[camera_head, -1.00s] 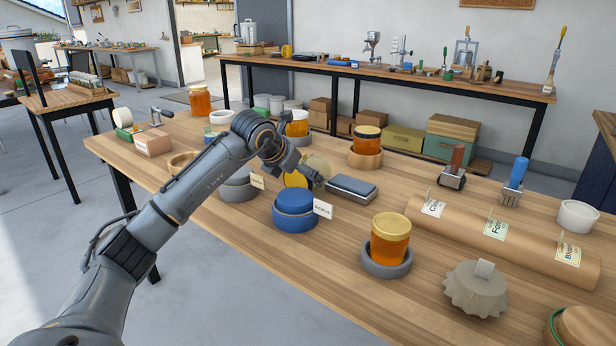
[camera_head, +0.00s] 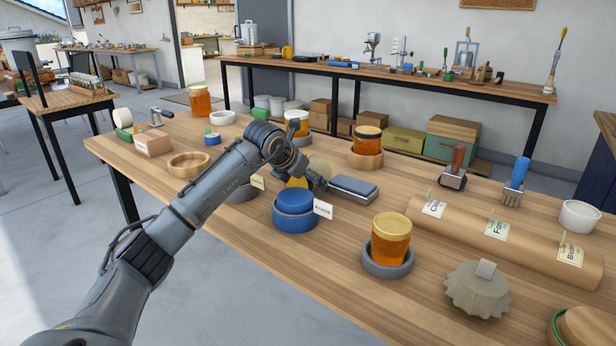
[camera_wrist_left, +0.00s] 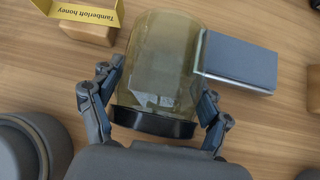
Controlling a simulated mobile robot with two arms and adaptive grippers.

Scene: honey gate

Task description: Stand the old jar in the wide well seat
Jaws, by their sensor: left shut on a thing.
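My left gripper (camera_wrist_left: 158,95) is shut on a cloudy, yellowish see-through jar (camera_wrist_left: 153,55) with a black band at its near end. The fingers press on both sides of it. In the head view the left gripper (camera_head: 313,180) is behind the blue pot, and the pale jar (camera_head: 320,165) is mostly hidden by my arm. An empty wooden ring seat (camera_head: 188,165) stands left of my arm. A grey round seat (camera_head: 240,192) is partly hidden under my arm; it appears at the left of the wrist view (camera_wrist_left: 30,145). I cannot tell which is the wide well seat.
A blue-grey block (camera_head: 353,188) lies close beside the held jar. A blue pot with a tag (camera_head: 294,215) stands in front. A honey jar (camera_head: 390,238) sits in a grey seat (camera_head: 387,268) to the right. The table's front middle is clear.

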